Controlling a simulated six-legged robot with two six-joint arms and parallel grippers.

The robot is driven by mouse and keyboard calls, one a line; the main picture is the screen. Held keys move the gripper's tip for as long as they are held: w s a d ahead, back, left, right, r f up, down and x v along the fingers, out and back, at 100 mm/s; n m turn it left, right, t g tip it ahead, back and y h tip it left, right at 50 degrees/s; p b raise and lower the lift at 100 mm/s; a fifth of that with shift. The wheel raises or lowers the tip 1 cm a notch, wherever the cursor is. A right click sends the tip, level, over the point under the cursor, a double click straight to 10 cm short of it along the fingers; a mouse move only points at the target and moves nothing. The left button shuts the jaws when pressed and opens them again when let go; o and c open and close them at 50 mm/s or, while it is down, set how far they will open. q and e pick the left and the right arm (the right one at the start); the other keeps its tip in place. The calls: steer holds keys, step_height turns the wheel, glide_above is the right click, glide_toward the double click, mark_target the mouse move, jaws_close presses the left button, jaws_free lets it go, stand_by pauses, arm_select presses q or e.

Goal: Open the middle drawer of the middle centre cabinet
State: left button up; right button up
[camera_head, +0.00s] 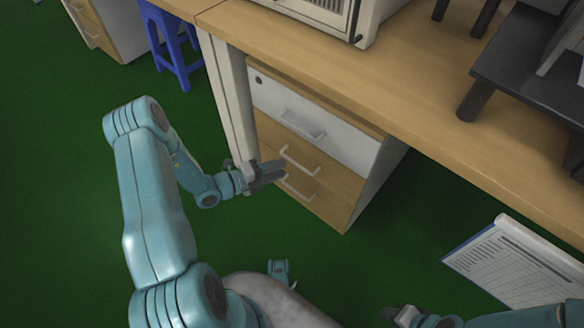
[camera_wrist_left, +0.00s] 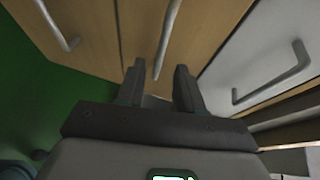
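The cabinet (camera_head: 365,190) stands under the desk, with a white top drawer (camera_head: 325,135) and two wooden drawers below. The middle drawer (camera_head: 335,180) looks shut; its pale handle (camera_head: 300,161) is beside my left gripper (camera_head: 284,172). In the left wrist view the open left gripper (camera_wrist_left: 159,72) points at the drawer fronts. The middle handle (camera_wrist_left: 166,42) runs down between its two fingertips in the picture; I cannot tell whether they touch it. The bottom handle (camera_wrist_left: 52,24) and top handle (camera_wrist_left: 280,78) lie to either side. My right gripper (camera_head: 400,315) shows only partly at the bottom edge.
The wooden desk top (camera_head: 400,95) overhangs the cabinet, with a pale desk leg (camera_head: 228,95) on its left. A blue stool (camera_head: 175,45) stands at the back left. A clipboard with paper (camera_head: 515,265) is at the lower right. Green floor (camera_head: 60,180) is clear at left.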

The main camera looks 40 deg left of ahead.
arm_select(q)
steer(key=b+x, duration=0.1)
steer(key=x, duration=0.4)
jaws_close()
stand_by(1.4)
